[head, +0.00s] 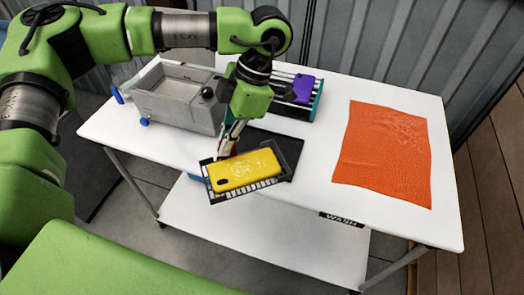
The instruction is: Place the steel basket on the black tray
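The steel basket (264,185) is a small dark wire basket with a yellow phone-like item (245,170) lying in it. It is at the table's front edge and covers part of the black tray (291,150) in the head view. The tray lies flat on the white table. My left gripper (229,150) comes down on the basket's back left rim, and its fingers look closed on it. The basket looks slightly tilted; how far it is above the tray is hard to tell. My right gripper is not in view.
A grey steel box (180,98) stands at the back left of the white table (330,85). Behind the tray, a slatted rack (317,106) holds a purple phone-like item (303,88). An orange cloth (382,152) covers the right side. A lower shelf (260,225) is empty.

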